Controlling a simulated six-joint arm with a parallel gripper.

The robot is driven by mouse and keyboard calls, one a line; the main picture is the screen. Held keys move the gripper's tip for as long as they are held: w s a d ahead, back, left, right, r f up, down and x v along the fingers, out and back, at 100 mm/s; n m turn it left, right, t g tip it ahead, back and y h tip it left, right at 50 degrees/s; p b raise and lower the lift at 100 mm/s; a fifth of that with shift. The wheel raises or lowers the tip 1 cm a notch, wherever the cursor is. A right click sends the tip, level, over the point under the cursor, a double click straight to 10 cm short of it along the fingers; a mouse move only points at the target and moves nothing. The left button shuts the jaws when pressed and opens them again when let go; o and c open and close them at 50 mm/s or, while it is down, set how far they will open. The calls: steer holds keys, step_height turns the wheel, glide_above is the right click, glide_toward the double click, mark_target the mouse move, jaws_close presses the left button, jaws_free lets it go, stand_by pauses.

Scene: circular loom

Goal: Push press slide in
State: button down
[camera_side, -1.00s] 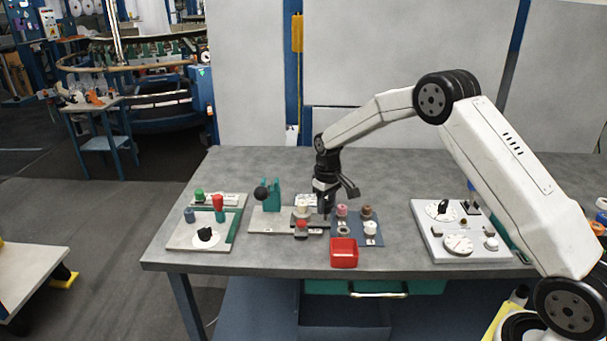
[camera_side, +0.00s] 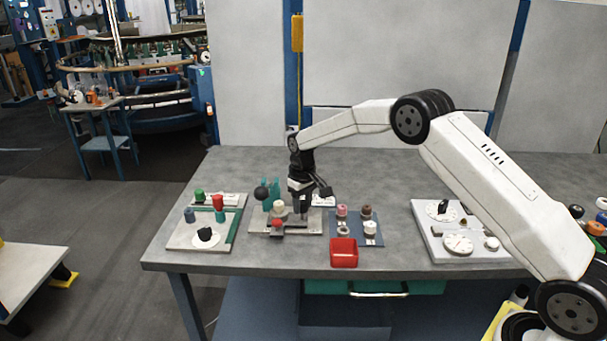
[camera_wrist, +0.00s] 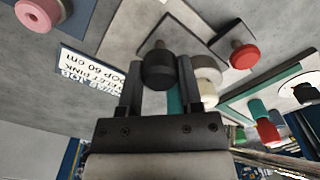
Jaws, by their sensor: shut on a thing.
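The press stands on a light grey base plate (camera_side: 258,225), with a green frame (camera_side: 275,187) and a black ball (camera_side: 261,192) at its left. A white bobbin (camera_side: 279,207) is on the slide, close in front of the green frame; it also shows in the wrist view (camera_wrist: 207,92). A red knob (camera_side: 277,223) is nearer the front. My gripper (camera_side: 300,211) points down, right of the bobbin. In the wrist view its fingers are shut on a black round knob (camera_wrist: 158,70), apparently the slide's handle. The handle is hidden by my fingers in the side view.
A blue-grey mat with pink (camera_side: 341,210), brown (camera_side: 366,211) and white (camera_side: 370,228) bobbins lies to the right. A red bin (camera_side: 344,252) stands in front of it. A board with knobs (camera_side: 183,240) is to the left, a dial panel (camera_side: 430,252) far right. A printed card (camera_wrist: 90,80) lies behind.

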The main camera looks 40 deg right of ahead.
mark_target(291, 219)
steer(key=shift+w+a+r, duration=0.15)
steer(key=shift+w+a, duration=0.95)
steer(key=shift+w, duration=0.15)
steer(key=shift+a, duration=0.1)
steer(key=shift+c, duration=1.3)
jaws_free()
steer(key=shift+s, duration=0.1)
step_height(291, 219, up, 8)
